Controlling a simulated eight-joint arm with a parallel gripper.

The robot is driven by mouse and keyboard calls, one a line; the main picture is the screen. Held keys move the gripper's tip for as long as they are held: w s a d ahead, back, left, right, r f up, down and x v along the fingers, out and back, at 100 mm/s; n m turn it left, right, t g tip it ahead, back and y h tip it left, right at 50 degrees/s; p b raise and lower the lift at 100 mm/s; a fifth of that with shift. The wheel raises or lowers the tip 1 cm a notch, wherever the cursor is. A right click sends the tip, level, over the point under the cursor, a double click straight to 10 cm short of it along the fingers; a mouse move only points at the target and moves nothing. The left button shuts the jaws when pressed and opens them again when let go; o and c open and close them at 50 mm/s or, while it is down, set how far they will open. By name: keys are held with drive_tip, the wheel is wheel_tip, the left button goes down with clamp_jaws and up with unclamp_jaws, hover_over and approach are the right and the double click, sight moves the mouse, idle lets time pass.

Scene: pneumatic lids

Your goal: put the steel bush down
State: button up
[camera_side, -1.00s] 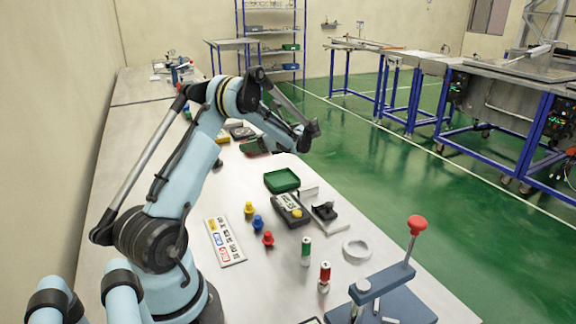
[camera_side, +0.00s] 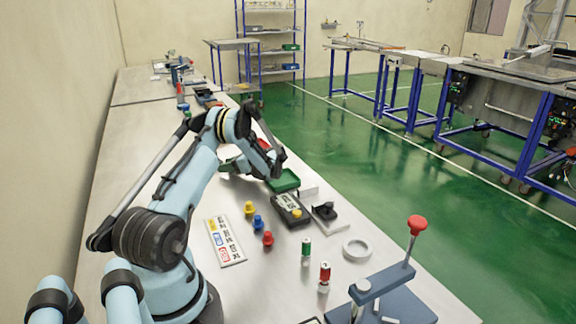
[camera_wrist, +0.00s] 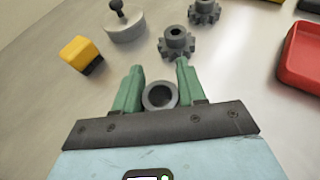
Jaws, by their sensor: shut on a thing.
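The steel bush (camera_wrist: 160,96) is a grey ring with a dark open bore. In the wrist view it sits between the two green fingers of my gripper (camera_wrist: 159,72), which is shut on it. The bench top shows beyond the fingertips; I cannot tell how far the bush is above it. In the side view my gripper (camera_side: 232,164) is low over the bench, left of the green tray, and the bush cannot be made out there.
Two grey gears (camera_wrist: 177,45) lie just beyond the fingertips. A yellow block (camera_wrist: 82,52) and a round grey knobbed part (camera_wrist: 125,22) lie to the left, a red tray (camera_wrist: 303,58) to the right.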

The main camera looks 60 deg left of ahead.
drive_tip(key=shift+f, duration=0.3)
drive_tip(key=o, duration=1.1)
drive_tip(key=shift+o, duration=0.2)
drive_tip(key=shift+r, duration=0.1)
